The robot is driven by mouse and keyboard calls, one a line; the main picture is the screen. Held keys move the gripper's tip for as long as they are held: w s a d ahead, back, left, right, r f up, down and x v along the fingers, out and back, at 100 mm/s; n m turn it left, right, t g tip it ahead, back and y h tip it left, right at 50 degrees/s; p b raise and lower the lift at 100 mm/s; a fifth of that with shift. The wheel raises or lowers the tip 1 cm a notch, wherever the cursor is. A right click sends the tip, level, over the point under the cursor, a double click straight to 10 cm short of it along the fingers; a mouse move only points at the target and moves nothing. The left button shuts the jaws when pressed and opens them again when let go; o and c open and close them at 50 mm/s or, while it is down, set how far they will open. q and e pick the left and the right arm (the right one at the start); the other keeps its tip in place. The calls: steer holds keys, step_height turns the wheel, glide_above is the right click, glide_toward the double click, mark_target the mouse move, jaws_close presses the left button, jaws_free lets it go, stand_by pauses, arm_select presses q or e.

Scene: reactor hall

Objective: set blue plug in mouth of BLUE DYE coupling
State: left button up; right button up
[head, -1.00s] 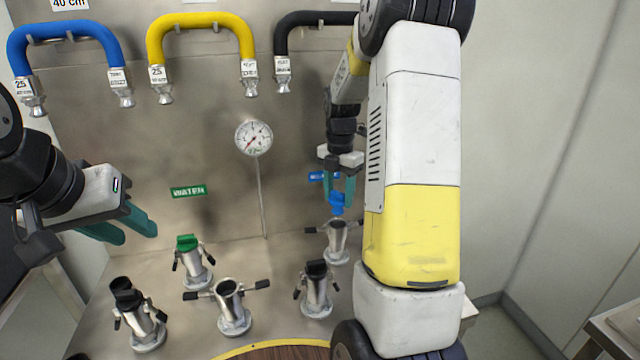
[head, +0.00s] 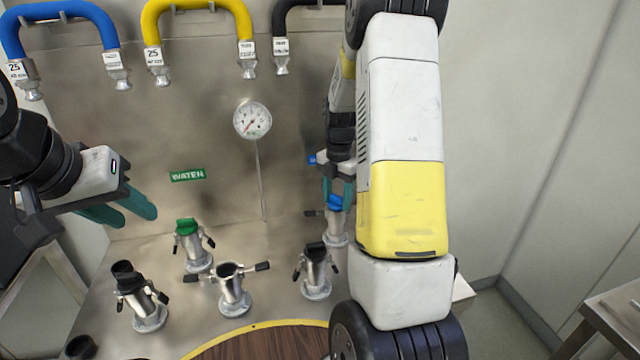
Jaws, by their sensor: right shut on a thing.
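The blue plug (head: 335,203) is between the teal fingers of my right gripper (head: 338,192), which is shut on it. The plug is at the top of the steel coupling (head: 335,228) at the back right. It looks to be at or in the mouth, but the fingers and my arm hide part of it, so I cannot tell how deep it sits. A blue label (head: 312,160) above that coupling is mostly hidden behind my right gripper. My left gripper (head: 128,210) is open and empty at the left, above the deck.
A green-plugged coupling (head: 192,245) stands under the WATER label (head: 187,175). An open coupling (head: 232,285) with spread levers is at front middle, between black-capped couplings (head: 140,300) and (head: 316,270). A gauge (head: 253,120) and coloured hoses (head: 65,12) are on the back panel.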

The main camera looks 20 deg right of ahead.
steer(key=shift+s+f, duration=0.1)
steer(key=shift+f, duration=0.15)
stand_by(0.5)
